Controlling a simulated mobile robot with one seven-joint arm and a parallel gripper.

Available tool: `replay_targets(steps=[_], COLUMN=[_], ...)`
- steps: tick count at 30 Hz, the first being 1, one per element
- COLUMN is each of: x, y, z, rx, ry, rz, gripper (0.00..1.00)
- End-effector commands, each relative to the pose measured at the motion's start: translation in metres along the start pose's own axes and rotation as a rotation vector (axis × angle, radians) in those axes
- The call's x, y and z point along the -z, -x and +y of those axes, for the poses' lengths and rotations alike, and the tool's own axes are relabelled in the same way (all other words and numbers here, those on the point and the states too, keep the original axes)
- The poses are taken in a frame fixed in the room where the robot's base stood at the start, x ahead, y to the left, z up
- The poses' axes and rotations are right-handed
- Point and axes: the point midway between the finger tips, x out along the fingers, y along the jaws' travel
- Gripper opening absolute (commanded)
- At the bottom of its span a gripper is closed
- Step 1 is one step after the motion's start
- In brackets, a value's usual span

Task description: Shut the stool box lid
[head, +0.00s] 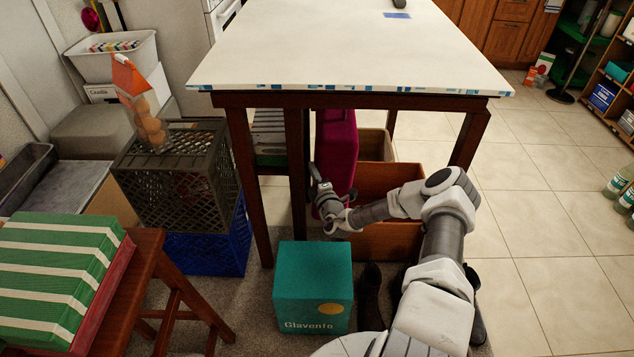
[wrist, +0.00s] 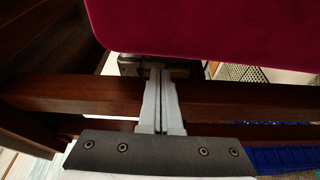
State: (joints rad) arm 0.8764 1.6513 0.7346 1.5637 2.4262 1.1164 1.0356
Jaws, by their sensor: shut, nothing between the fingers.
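The stool box lid (head: 336,150) is a magenta padded panel standing upright, raised, under the table. It also fills the top of the wrist view (wrist: 210,25). The brown wooden stool box (head: 390,190) is behind my arm, so its front is partly hidden. My gripper (head: 317,180) is at the lower left side of the lid, near it. In the wrist view my gripper (wrist: 160,75) has its two pale fingers together with nothing between them. I cannot tell whether the fingers touch the lid.
The white-topped table (head: 345,45) stands over the lid, with its dark legs close to my gripper. A teal box (head: 313,285) is on the floor in front. Stacked crates (head: 180,195) stand left, a green-striped stool (head: 60,265) front left.

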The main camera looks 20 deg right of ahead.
Motion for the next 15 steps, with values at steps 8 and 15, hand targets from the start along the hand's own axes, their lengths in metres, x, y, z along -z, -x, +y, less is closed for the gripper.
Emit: replay_targets(steps=[8, 15], x=[0.0005, 0.0002], y=[-0.0122, -0.0118], z=[0.0006, 0.0008], rx=[0.000, 0.000], ry=[-0.001, -0.002], rz=[0.000, 0.000], gripper=[0.00, 0.00])
